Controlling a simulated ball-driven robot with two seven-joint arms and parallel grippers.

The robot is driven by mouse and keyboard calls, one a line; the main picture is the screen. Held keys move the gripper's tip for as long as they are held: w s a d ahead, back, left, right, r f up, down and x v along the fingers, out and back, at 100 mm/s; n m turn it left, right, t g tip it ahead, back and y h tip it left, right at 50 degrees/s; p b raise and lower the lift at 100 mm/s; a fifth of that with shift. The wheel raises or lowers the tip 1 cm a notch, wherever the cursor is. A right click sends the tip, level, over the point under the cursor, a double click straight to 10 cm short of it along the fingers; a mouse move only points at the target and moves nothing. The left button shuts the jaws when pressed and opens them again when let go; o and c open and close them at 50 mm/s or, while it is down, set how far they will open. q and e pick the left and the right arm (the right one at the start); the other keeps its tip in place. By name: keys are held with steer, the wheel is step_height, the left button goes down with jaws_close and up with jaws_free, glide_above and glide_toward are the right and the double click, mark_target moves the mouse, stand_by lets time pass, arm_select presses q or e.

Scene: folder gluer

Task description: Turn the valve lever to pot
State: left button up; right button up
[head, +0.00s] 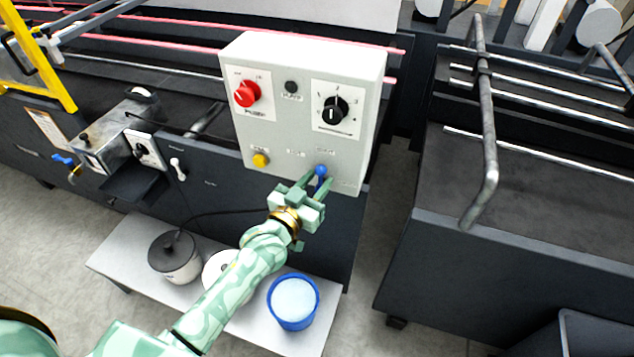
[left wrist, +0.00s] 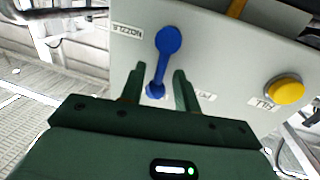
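The blue valve lever (head: 320,171) sits low on the front of the pale grey control box (head: 283,125). In the left wrist view the lever (left wrist: 162,62) has a round knob lying beside a label reading NOZZLE (left wrist: 127,31); its other end lies down between my fingers. Another label (left wrist: 205,97) by the right finger is partly hidden and unreadable. My left gripper (head: 312,184) is at the lever. In the wrist view its two fingers (left wrist: 158,86) stand apart, one each side of the lever, with visible gaps. My right gripper is not in view.
The box also carries a red knob (head: 246,94), a black dial (head: 332,111) and a yellow button (head: 260,160). Below, a low grey table (head: 130,243) holds a lidded pot (head: 173,262) and a blue bucket (head: 293,302). A dark machine with rails (head: 540,190) stands right.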

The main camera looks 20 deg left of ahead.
arm_select(q)
steer(key=shift+w, duration=0.2)
steer(key=shift+c, duration=0.3)
jaws_close()
steer(key=shift+a+f+n+t+y, duration=0.1)
steer(key=shift+a+f+n+t, duration=0.3)
steer(key=shift+n, duration=1.15)
steer(key=shift+a+f+n+t+y, duration=0.15)
steer(key=shift+a+n, duration=0.35)
steer(key=shift+n, duration=1.1)
steer(key=shift+a+f+n+t+y, duration=0.15)
steer(key=shift+a+n+t, duration=0.25)
steer(key=shift+n, duration=1.15)
steer(key=shift+a, duration=0.1)
